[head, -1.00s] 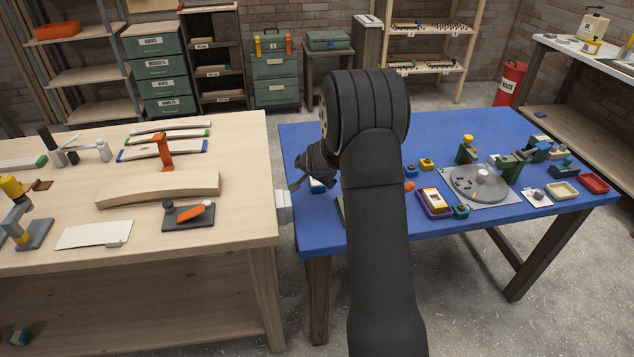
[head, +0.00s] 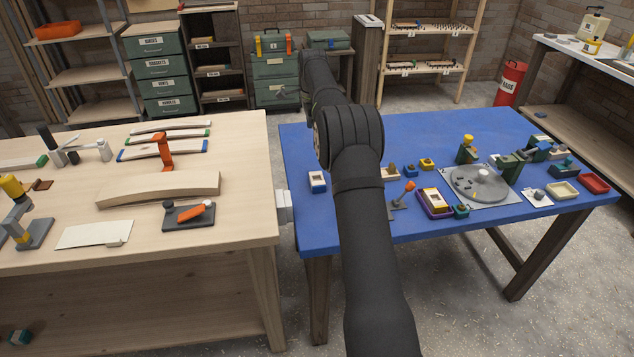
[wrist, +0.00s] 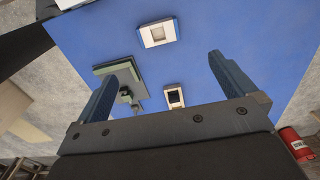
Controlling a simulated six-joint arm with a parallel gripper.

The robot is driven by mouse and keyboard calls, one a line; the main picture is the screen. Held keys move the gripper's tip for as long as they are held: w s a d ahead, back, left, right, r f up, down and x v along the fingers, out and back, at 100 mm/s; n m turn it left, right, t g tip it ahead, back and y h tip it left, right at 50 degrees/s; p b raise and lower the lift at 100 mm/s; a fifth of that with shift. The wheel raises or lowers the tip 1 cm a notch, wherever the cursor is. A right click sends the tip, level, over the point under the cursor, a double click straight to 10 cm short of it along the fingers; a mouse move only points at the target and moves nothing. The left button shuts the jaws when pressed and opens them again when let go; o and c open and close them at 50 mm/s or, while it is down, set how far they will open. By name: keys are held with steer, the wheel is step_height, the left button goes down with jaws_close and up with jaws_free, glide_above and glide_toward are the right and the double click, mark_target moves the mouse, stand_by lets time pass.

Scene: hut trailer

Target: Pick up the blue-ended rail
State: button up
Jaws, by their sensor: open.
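The blue-ended rail (head: 187,150) is a pale, slightly curved wooden strip with blue ends, lying at the back of the wooden bench in the head view. An orange upright piece (head: 162,145) stands in front of its middle and hides part of it. A similar green-ended rail (head: 185,135) lies just behind it. My gripper (wrist: 168,65) is open and empty in the wrist view, its fingers spread over the blue table. In the head view its end (head: 281,91) is high and far back, right of the rail and apart from it. The rail is not in the wrist view.
A thick curved wooden block (head: 160,188) and a grey base with an orange handle (head: 188,215) lie in front of the rail. The blue table (head: 350,235) holds many small parts and a grey turntable (head: 482,183). A gap separates bench and table.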

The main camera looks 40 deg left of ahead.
glide_above(316, 174)
steer(key=s, duration=0.2)
steer(key=f, duration=1.2)
steer(key=shift+w+d, duration=0.1)
steer(key=shift+d, duration=0.1)
steer(key=f, duration=0.5)
steer(key=shift+d+f, duration=0.1)
steer(key=shift+d, duration=0.25)
steer(key=c, duration=0.9)
